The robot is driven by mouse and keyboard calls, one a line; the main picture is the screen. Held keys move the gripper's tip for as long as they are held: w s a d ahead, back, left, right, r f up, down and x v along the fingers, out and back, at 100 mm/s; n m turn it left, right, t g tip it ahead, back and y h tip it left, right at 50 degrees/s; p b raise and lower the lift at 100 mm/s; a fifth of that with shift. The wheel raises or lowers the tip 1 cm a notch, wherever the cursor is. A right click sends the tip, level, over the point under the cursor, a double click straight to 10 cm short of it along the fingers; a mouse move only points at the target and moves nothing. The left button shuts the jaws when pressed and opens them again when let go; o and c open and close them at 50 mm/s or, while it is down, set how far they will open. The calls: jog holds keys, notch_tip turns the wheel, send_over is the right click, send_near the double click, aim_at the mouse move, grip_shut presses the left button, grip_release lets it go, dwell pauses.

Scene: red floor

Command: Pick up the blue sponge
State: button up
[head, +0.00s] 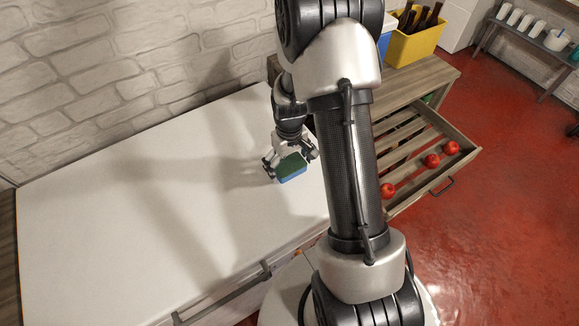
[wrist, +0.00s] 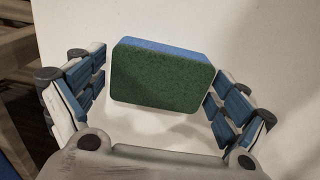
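The blue sponge (head: 292,172) has a green scouring face on top and blue underneath. It is at the right part of the white countertop, below my gripper (head: 290,163). In the wrist view the sponge (wrist: 160,80) shows its green face toward the camera, with a blue strip along the far edge. My gripper (wrist: 160,85) has its fingers spread wide, one on each side of the sponge. A narrow gap shows at the left finger; the right finger is very close to the sponge, and contact there is unclear.
The white countertop (head: 130,220) is clear to the left, with a brick wall behind. At right, an open wooden drawer (head: 465,152) holds red apples (head: 432,160). A yellow crate with bottles (head: 415,45) stands on the wooden cabinet behind.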

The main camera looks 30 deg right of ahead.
aim_at(290, 164)
jog(key=c, duration=0.4)
jog(key=shift+c, duration=0.2)
notch_tip(290, 164, up, 20)
jog(key=p, duration=0.5)
jog(key=shift+p, duration=0.3)
